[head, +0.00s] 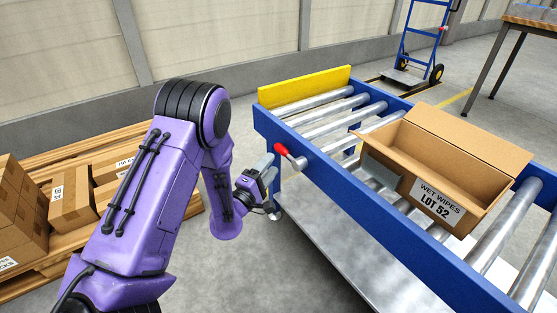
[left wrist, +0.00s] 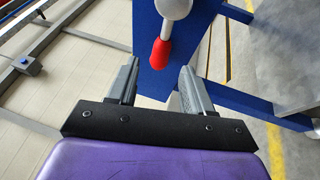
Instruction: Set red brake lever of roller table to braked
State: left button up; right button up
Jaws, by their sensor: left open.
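The brake lever has a red grip (head: 281,149) and a grey pivot on the near blue side rail of the roller table (head: 340,181). In the head view the red grip points up and to the left from its pivot. My left gripper (head: 267,166) is just left of and below the lever. In the left wrist view the red grip (left wrist: 161,53) lies ahead of and between the two fingers of my open left gripper (left wrist: 157,83); I see no contact. My right gripper is out of view.
An open cardboard box (head: 440,166) labelled "WET WIPES LOT 52" sits on the rollers. A yellow end stop (head: 305,86) stands at the table's far end. A pallet with several boxes (head: 72,198) is at left. A blue hand truck (head: 421,45) stands behind.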

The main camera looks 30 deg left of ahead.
pick_arm(q)
jog(key=w, duration=0.3)
jog(key=w+r, duration=0.1)
jog(key=w, duration=0.1)
jog(key=shift+w+b, duration=0.3)
jog(key=shift+b, duration=0.1)
grip_shut()
jog(key=shift+s+d+f+n+g+h+p, duration=0.15)
jog(key=shift+s+d+f+n+g+p, duration=0.2)
jog(key=shift+d+f+n+g+p, duration=1.05)
jog(key=shift+s+d+f+n+g+h+p, duration=0.2)
jog(key=shift+f+n+g+p, duration=0.45)
jog(key=shift+n+p, duration=1.7)
jog(key=shift+s+d+f+n+g+h+p, duration=0.15)
jog(key=shift+s+d+f+n+g+p, duration=0.65)
jog(key=shift+n, duration=1.55)
jog(key=shift+w+a+f+p, duration=0.15)
jog(key=shift+w+f+p, duration=0.2)
jog(key=shift+p, duration=0.25)
grip_release()
